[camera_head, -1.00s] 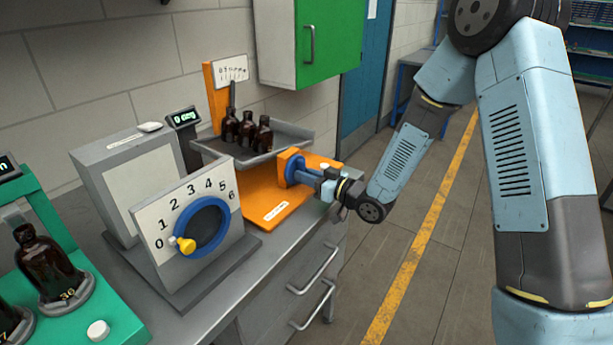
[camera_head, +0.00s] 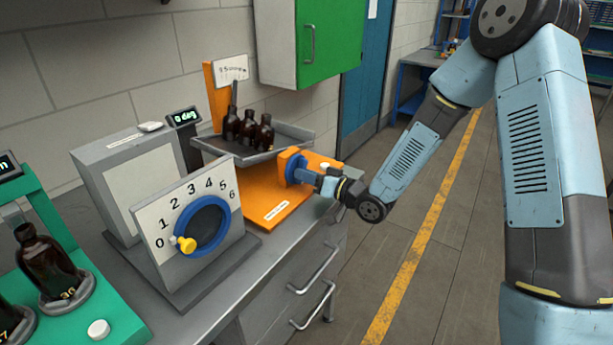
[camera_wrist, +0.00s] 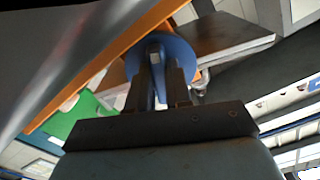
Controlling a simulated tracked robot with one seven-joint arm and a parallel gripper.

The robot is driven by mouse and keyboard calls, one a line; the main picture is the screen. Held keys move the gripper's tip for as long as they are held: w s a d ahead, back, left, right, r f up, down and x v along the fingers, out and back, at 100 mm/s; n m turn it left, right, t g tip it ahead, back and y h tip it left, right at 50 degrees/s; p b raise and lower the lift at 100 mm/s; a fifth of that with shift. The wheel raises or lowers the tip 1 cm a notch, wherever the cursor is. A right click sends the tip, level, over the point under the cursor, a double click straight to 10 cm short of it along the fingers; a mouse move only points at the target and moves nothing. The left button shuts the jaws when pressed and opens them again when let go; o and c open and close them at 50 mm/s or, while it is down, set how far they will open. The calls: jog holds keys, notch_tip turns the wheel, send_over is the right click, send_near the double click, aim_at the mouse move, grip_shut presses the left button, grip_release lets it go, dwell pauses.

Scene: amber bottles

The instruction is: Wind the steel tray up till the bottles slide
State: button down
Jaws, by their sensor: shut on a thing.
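A blue knob (camera_head: 290,168) sits on an orange block at the base's near right. My gripper (camera_head: 309,177) is at this knob, shut on it. In the wrist view, the two fingers of my gripper (camera_wrist: 158,82) close on a blue grip in front of the round blue disc (camera_wrist: 187,50). A small dark display (camera_head: 184,117) behind the tray seems to read 0 deg.
A grey box with a 0 to 6 dial (camera_head: 205,227) and yellow pointer stands left of the base. A green stand (camera_head: 80,312) with larger amber bottles is at the far left. A green cabinet (camera_head: 328,45) hangs above. The floor right of the bench is clear.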

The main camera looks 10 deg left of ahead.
jog(key=shift+w+m, duration=0.1)
jog(key=shift+m, duration=1.8)
jog(key=c, duration=1)
grip_release()
jog(key=shift+c, duration=0.2)
jog(key=shift+d, duration=0.1)
jog(key=v, duration=1.3)
jog(key=shift+s+d, duration=0.25)
jog(key=shift+d, duration=0.05)
jog(key=shift+f, duration=0.1)
